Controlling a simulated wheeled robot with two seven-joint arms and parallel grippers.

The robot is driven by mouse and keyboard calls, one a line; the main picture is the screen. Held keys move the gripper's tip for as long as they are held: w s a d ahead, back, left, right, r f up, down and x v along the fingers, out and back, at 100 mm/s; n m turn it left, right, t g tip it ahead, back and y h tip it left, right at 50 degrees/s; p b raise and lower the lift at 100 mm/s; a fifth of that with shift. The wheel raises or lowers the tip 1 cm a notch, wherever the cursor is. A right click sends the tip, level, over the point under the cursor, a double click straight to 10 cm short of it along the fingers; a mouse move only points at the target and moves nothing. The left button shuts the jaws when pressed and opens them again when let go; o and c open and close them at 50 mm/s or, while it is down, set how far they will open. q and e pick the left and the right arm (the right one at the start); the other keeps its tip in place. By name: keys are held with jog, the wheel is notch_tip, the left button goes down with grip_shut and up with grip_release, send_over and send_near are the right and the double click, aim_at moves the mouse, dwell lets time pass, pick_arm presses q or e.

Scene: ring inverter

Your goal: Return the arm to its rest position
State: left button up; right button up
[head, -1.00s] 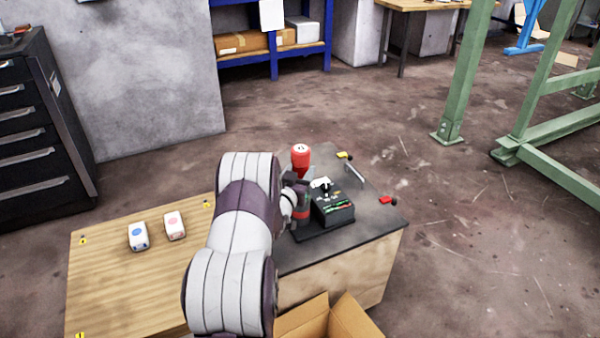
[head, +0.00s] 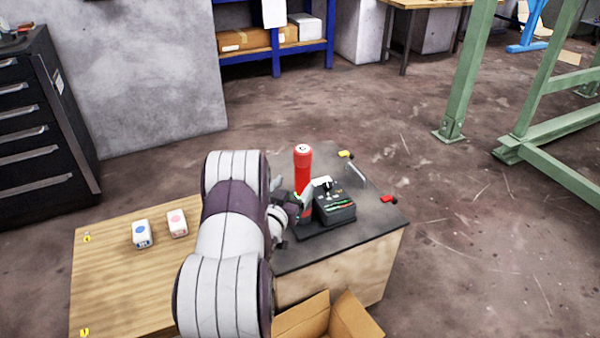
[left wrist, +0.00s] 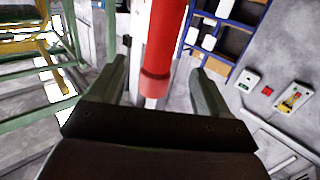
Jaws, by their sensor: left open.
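My left arm comes in from the bottom of the head view, and its left gripper (head: 291,197) is low beside a red cylinder (head: 303,168). The cylinder stands upright next to a black device (head: 334,208) on the dark tabletop (head: 367,229). In the left wrist view the gripper (left wrist: 160,88) is open, with its two fingers apart and the red cylinder (left wrist: 163,45) showing between them, with gaps on both sides. The cylinder's foot is partly hidden by the gripper in the head view. My right gripper is not in view.
Two small white blocks, one with a blue dot (head: 142,234) and one with a pink dot (head: 178,223), sit on the wooden table (head: 105,285). An open cardboard box (head: 352,318) is at the front. A yellow item and a red item (head: 389,198) lie on the dark tabletop.

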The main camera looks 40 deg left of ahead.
pick_arm(q)
jog(key=s+d+f+n+g+h, duration=0.1)
jog(key=s+d+f+g, duration=0.2)
jog(key=s+f+g, duration=0.7)
jog(key=s+d+r+m+g+h, duration=0.1)
jog(key=s+d+r+g+h, duration=0.2)
jog(key=s+d, duration=0.5)
jog(key=s+d+r+m+g+h, duration=0.1)
jog(key=s+d+r+m+g, duration=0.3)
jog(key=d, duration=0.8)
jog(key=w+d+r+p, duration=0.1)
jog(key=d+r+p, duration=0.1)
jog(key=r+p, duration=1.1)
jog(key=w+d+r+t+p, duration=0.1)
jog(key=d+r+p, duration=0.1)
jog(key=r+p, duration=1.2)
notch_tip(320, 180, up, 3)
jog(key=shift+w+t, duration=0.15)
jog(key=shift+t, duration=0.15)
